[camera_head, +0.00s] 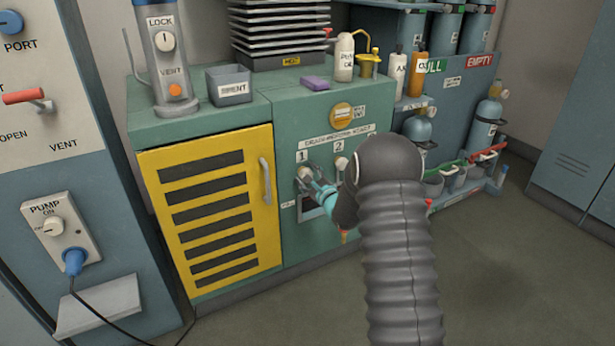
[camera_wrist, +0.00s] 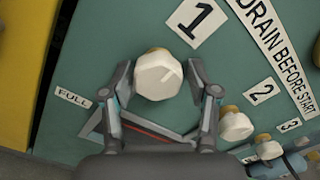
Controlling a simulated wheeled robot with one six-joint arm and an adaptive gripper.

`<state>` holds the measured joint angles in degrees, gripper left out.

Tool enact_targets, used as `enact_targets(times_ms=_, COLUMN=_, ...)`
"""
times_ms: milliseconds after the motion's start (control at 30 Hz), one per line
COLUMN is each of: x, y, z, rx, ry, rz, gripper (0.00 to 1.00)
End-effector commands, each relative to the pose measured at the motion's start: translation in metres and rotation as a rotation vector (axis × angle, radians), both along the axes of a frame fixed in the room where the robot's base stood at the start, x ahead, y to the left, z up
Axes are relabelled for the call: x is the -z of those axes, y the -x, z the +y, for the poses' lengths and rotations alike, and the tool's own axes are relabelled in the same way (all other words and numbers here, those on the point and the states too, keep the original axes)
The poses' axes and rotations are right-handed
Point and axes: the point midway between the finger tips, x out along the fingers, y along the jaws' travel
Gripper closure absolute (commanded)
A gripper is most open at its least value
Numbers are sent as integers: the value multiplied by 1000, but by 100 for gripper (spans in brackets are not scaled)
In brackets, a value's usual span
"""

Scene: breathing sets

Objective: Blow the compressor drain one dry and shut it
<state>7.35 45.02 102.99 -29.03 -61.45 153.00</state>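The drain one knob (camera_wrist: 157,76) is a white faceted knob beside the label "1" on the green compressor front. It also shows in the head view (camera_head: 304,173), partly covered by my gripper. My gripper (camera_wrist: 160,78) is open, with one finger on each side of the knob. A small gap shows between each finger and the knob. In the head view my gripper (camera_head: 312,181) reaches the panel from the lower right.
Drain knobs 2 (camera_wrist: 236,124) and 3 (camera_wrist: 267,147) sit close to the right of my gripper. A yellow louvred door (camera_head: 213,207) with a handle stands to the left. A purple block (camera_head: 315,84) and bottles stand on top. The floor at right is clear.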

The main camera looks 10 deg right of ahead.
Motion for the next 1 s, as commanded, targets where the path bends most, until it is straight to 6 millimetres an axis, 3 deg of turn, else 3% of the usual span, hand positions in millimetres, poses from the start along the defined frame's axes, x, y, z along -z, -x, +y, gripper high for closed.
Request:
enact_targets(times_ms=467, x=0, y=10, z=-3, rx=0, ry=3, rz=2, gripper=29)
enact_targets(times_ms=1000, x=1, y=100, z=-33, rx=0, ry=2, rz=2, gripper=29)
